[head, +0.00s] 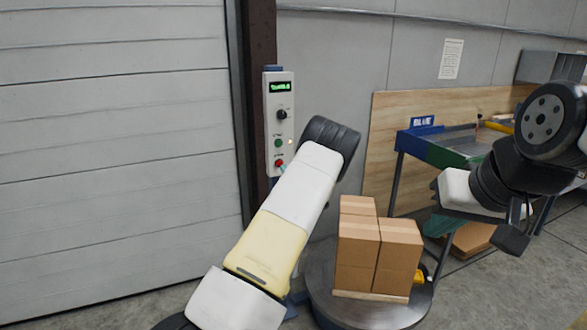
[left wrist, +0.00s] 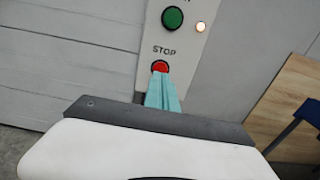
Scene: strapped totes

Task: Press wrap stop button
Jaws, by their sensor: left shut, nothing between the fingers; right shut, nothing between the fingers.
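The control box (head: 279,120) is a tall pale panel on the dark post, with a lit green display at its top. Its red stop button (head: 279,163) is the lowest control, below a green button (head: 278,143). In the left wrist view the red button (left wrist: 160,66) sits under the word STOP. My left gripper (left wrist: 162,84) is shut, with its teal fingertips at the button's lower edge, overlapping it in view. I cannot tell whether they touch it. In the head view my left arm hides most of that gripper. My right gripper (head: 437,190) is shut and empty at the right.
A blue and green workbench (head: 440,150) stands behind, before a wooden board (head: 385,125). A pale shutter door (head: 110,150) fills the left. A small lamp (left wrist: 200,27) glows beside the green button.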

